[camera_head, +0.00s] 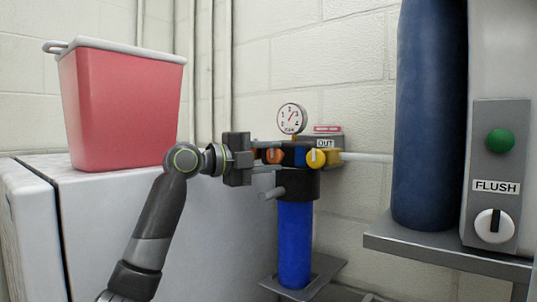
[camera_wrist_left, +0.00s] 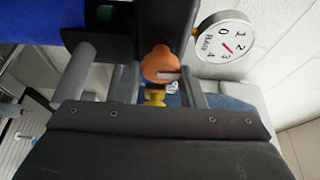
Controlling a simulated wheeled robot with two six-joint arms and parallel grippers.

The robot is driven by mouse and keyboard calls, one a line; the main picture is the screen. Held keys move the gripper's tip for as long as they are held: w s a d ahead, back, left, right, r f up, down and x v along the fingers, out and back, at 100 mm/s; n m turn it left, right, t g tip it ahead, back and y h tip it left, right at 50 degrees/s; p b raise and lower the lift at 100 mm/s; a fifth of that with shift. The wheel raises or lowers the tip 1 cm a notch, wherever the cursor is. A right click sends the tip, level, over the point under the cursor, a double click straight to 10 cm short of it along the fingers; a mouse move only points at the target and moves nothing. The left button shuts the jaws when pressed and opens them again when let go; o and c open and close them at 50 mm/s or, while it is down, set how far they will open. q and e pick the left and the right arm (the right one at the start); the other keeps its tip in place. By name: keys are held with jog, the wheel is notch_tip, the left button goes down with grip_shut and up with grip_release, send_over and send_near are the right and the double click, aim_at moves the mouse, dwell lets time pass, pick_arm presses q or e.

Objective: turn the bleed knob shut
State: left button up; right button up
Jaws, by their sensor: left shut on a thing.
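The orange knob (camera_head: 274,156) sits on the left of the filter head, below the round gauge (camera_head: 291,118). No label names it as the bleed knob. It also shows in the wrist view (camera_wrist_left: 158,62), with a pale pointer mark. My left gripper (camera_head: 266,156) comes from the left, one finger above and one below the orange knob, and is shut on it. The fingers also show in the wrist view (camera_wrist_left: 160,82) on either side of the knob. A yellow knob (camera_head: 316,158) stands to the right, under an OUT label. My right gripper is out of view.
The blue filter bowl (camera_head: 295,240) hangs under the head, with a grey stub (camera_head: 272,194) at its left. A red bin (camera_head: 120,105) stands on a white cabinet. At right are a dark blue cylinder (camera_head: 430,120) and a FLUSH panel (camera_head: 497,150).

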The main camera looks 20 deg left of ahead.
pick_arm(q)
jog(key=shift+a+r, duration=0.1)
jog(key=shift+r, duration=0.2)
jog(key=o, duration=0.7)
jog(key=shift+o, duration=1.3)
jog(key=shift+w+f, duration=0.15)
jog(key=shift+w, duration=0.05)
jog(key=shift+w+f, duration=0.15)
jog(key=shift+s+a+f+b, duration=0.1)
jog(key=shift+s+a+b, duration=0.2)
jog(key=shift+s+b, duration=0.15)
jog(key=b+v, duration=0.3)
jog(key=v, duration=0.3)
jog(key=shift+a, duration=0.15)
jog(key=shift+s, duration=0.1)
